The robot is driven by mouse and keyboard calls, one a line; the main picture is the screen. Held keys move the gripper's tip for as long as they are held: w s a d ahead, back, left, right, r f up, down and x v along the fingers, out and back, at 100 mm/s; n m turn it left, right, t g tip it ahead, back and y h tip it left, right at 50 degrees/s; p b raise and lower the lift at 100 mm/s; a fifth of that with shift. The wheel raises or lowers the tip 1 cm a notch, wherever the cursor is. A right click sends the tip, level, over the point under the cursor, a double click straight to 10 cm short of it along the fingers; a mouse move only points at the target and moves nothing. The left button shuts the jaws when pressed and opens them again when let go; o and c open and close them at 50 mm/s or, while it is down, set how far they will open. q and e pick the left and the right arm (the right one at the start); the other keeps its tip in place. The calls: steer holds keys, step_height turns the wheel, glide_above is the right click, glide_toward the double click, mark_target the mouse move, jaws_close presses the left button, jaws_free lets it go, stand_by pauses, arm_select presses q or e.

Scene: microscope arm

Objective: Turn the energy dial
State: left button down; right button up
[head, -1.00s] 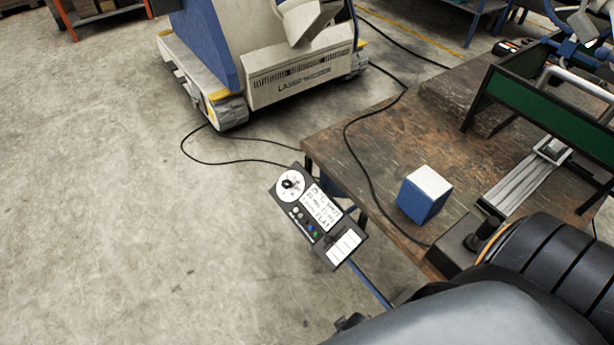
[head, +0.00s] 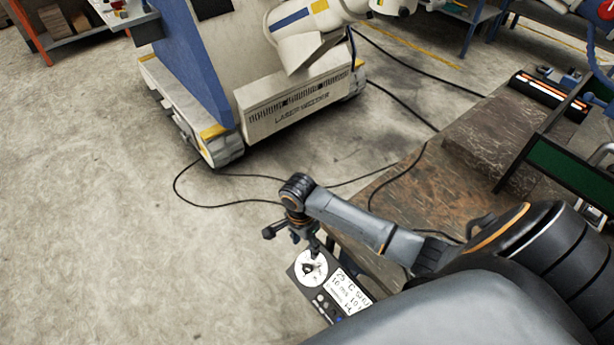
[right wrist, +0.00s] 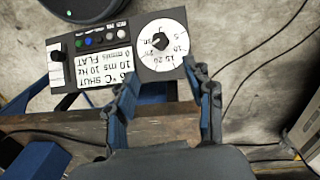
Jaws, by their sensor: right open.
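The control box is a dark panel (head: 325,301) beyond the table edge in the head view; it also shows in the right wrist view (right wrist: 111,24). It carries a round white dial (right wrist: 163,62) with numbers and a black knob (right wrist: 160,41) at its centre. The dial also shows in the head view (head: 312,271). My right gripper (right wrist: 162,72) is open and empty, its fingertips on either side of the dial's near edge, short of the knob. In the head view it (head: 314,247) is just above the dial, partly covering it. Contact cannot be told. My left gripper is out of view.
A worn wooden table (head: 410,197) lies beside the box. A blue block (right wrist: 38,160) shows at lower left in the right wrist view. Cables cross the floor, and a laser welder (head: 300,105) stands beyond. Open floor (head: 90,230) lies to the left.

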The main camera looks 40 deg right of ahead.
mark_target(307, 267)
steer(key=f, duration=1.3)
steer(key=shift+s, duration=0.4)
steer(key=shift+c, duration=0.2)
jaws_close()
